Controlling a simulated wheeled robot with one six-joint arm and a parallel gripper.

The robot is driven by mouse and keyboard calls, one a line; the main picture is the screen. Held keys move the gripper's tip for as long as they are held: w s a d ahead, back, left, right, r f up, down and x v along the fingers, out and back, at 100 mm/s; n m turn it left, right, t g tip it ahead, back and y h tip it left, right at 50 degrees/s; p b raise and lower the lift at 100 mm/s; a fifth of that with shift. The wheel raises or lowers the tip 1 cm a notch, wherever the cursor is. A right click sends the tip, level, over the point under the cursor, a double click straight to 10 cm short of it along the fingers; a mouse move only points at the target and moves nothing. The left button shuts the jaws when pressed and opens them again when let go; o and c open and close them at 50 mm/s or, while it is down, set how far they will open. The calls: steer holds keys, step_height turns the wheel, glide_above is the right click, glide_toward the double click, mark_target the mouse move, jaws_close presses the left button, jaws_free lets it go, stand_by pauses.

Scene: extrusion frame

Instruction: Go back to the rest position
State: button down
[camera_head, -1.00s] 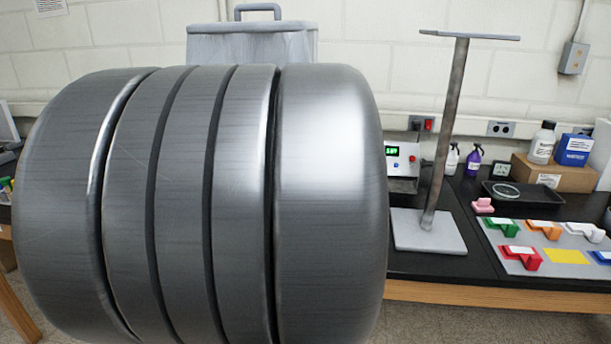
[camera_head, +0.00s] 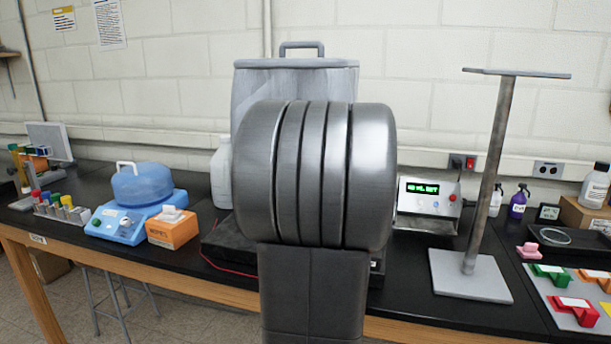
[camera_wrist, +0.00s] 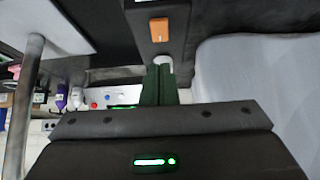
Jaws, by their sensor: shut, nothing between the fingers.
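In the head view my own large grey arm joint fills the middle, and my gripper is hidden there. In the wrist view my gripper (camera_wrist: 162,72) shows its dark body with a green light and its dark green fingers together. The fingers are shut, with nothing seen between them. They point towards a dark box with an orange part (camera_wrist: 159,29) on it. A grey bin fills the right side of the wrist view (camera_wrist: 265,85), and its lidded top shows behind my arm in the head view (camera_head: 295,83).
A metal stand (camera_head: 487,170) with a flat top rises right of my arm, beside a device with a green display (camera_head: 428,196). A blue appliance (camera_head: 135,208), an orange box (camera_head: 172,228) and a white jug (camera_head: 221,175) stand left. Coloured blocks lie at the right.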

steer(key=shift+r, duration=0.15)
steer(key=shift+s+a+r, duration=0.1)
steer(key=shift+s+r, duration=0.3)
steer(key=shift+r, duration=0.15)
